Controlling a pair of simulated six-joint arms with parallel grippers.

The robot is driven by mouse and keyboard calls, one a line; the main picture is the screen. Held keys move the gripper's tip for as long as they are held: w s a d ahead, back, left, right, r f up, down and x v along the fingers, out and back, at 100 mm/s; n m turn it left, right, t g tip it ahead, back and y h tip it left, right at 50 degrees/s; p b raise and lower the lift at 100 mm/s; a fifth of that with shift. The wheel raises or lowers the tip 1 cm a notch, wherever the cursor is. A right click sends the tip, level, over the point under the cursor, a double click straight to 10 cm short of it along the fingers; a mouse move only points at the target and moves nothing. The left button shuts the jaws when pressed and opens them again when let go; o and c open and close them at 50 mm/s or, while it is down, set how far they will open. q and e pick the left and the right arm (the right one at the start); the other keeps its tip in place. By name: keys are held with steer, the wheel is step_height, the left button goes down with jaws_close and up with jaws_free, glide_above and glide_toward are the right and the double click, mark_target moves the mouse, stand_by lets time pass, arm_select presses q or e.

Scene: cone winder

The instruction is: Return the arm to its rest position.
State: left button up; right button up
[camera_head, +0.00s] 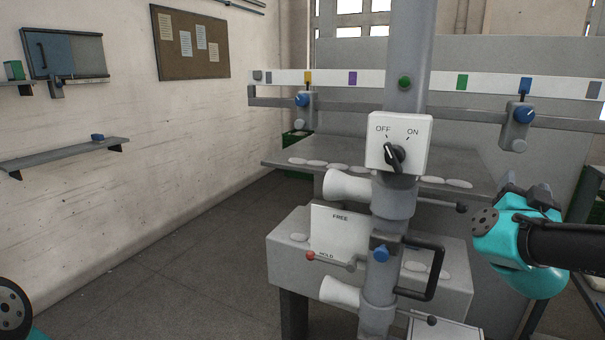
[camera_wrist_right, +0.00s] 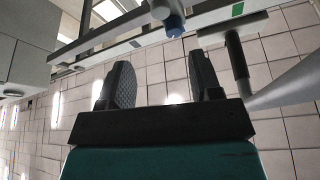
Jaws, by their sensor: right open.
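My right arm comes in from the right in the head view, with a teal wrist and a dark link. My right gripper (camera_head: 528,196) is beside the machine column, pointing up and away. In the right wrist view its two dark fingers (camera_wrist_right: 160,85) stand apart with nothing between them. My left gripper is not in view; only a round dark and teal part of my own shows at the lower left corner of the head view.
A grey column (camera_head: 408,60) carries an OFF/ON switch box (camera_head: 399,143), white cones (camera_head: 347,186) and a black handle (camera_head: 436,272). A FREE/HOLD plate (camera_head: 338,230) has a red-knobbed lever (camera_head: 331,260). A rail (camera_head: 430,104) with blue knobs crosses behind. Floor (camera_head: 170,270) at left is clear.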

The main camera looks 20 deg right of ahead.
mark_target(523, 148)
steer(key=x, duration=1.4)
steer(key=shift+w+d, duration=0.25)
steer(key=shift+s+d, duration=0.2)
steer(key=shift+d, duration=0.05)
